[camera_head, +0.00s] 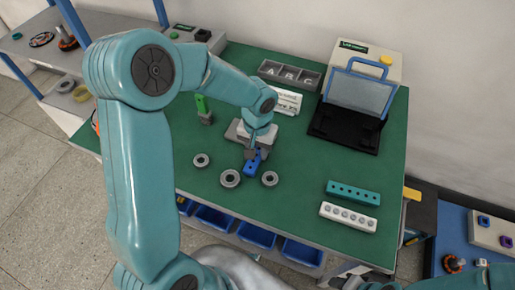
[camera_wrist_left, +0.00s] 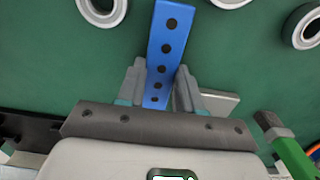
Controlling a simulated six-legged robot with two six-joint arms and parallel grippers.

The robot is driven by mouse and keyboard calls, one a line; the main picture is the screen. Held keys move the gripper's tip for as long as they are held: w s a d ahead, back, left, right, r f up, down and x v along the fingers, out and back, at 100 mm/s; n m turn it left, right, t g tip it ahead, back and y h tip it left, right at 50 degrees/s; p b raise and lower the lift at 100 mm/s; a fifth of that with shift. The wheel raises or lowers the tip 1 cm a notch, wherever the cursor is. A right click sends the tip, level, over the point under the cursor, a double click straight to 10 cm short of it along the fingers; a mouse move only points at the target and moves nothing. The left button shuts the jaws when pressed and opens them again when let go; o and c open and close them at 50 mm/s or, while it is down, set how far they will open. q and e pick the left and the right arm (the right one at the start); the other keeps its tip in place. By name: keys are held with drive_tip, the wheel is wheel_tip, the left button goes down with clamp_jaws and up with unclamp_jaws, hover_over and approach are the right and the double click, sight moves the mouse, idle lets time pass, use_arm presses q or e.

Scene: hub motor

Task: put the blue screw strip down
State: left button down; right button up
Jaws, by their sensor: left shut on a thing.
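The blue screw strip (camera_head: 251,167) is a bar with a row of dark holes. My left gripper (camera_head: 250,155) is shut on one end of it, over the middle of the green table. In the left wrist view the strip (camera_wrist_left: 163,55) stands out lengthwise between the two fingers of the gripper (camera_wrist_left: 160,90). I cannot tell whether the strip touches the table. My right gripper is not in view.
Three grey rings (camera_head: 230,178) lie around the strip. A teal strip (camera_head: 352,193) and a white strip (camera_head: 348,217) lie at the right. A green-handled tool (camera_head: 202,106) stands behind left. A tester with a clear cover (camera_head: 358,90) and a tray marked A B C (camera_head: 289,74) stand at the back. Green table (camera_head: 300,160) between rings and strips is clear.

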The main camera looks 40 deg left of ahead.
use_arm(q)
drive_tip(key=shift+f, duration=0.15)
drive_tip(key=c, duration=0.7)
unclamp_jaws()
drive_tip(key=shift+c, duration=0.2)
drive_tip(key=shift+r, duration=0.2)
